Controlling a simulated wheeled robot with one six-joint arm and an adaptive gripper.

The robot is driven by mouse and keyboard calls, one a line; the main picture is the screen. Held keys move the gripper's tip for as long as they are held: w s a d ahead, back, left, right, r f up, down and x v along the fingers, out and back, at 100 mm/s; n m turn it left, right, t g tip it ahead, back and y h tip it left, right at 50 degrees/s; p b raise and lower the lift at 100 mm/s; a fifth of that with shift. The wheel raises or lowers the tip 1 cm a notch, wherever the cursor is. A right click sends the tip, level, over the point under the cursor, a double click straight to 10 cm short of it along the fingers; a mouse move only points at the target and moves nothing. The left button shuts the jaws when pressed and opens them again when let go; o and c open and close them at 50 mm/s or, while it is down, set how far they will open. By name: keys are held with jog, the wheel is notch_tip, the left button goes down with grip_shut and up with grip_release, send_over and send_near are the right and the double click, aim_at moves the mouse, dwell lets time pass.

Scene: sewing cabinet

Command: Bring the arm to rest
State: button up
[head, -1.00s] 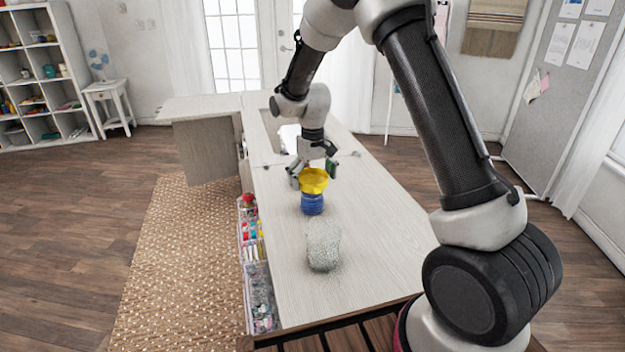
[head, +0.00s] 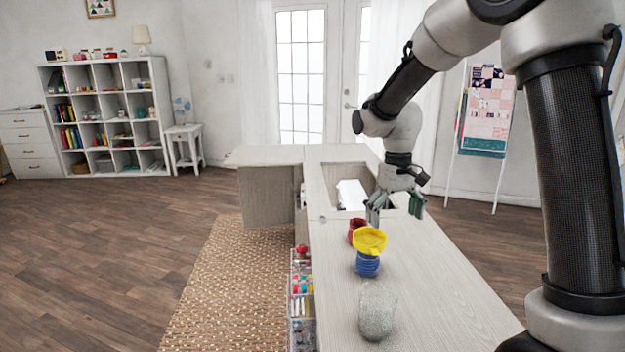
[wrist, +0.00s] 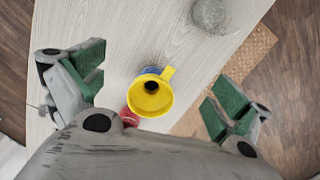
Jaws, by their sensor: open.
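My gripper (head: 395,210) is open and empty, pointing down above the sewing cabinet (head: 455,305). Its green-padded fingers are spread wide in the wrist view. A yellow funnel-like piece (head: 369,240) sits on a blue ribbed jar (head: 367,266) on the cabinet top. In the wrist view the yellow piece (wrist: 150,97) lies between the two fingers in the picture, apart from both. A red object (head: 355,229) stands just behind it, partly hidden.
A speckled grey glass-like vessel (head: 377,312) stands nearer on the cabinet top. A recess with a white item (head: 351,195) lies behind the gripper. Clear bins of supplies (head: 301,300) hang along the left side. The right part of the top is clear.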

jog(key=s+d+r+m+t, duration=0.1)
jog(key=s+d+r, duration=0.3)
jog(key=s, duration=0.4)
jog(key=s+d+r+m+t, duration=0.1)
jog(key=s+d+r, duration=0.3)
jog(key=s, duration=0.5)
jog(key=s+d+r+t, duration=0.3)
jog(key=s+r, duration=0.1)
jog(key=s, duration=0.4)
jog(key=shift+s+d+r+m, duration=0.15)
jog(key=shift+d+r+m, duration=0.05)
jog(key=shift+d+m, duration=0.2)
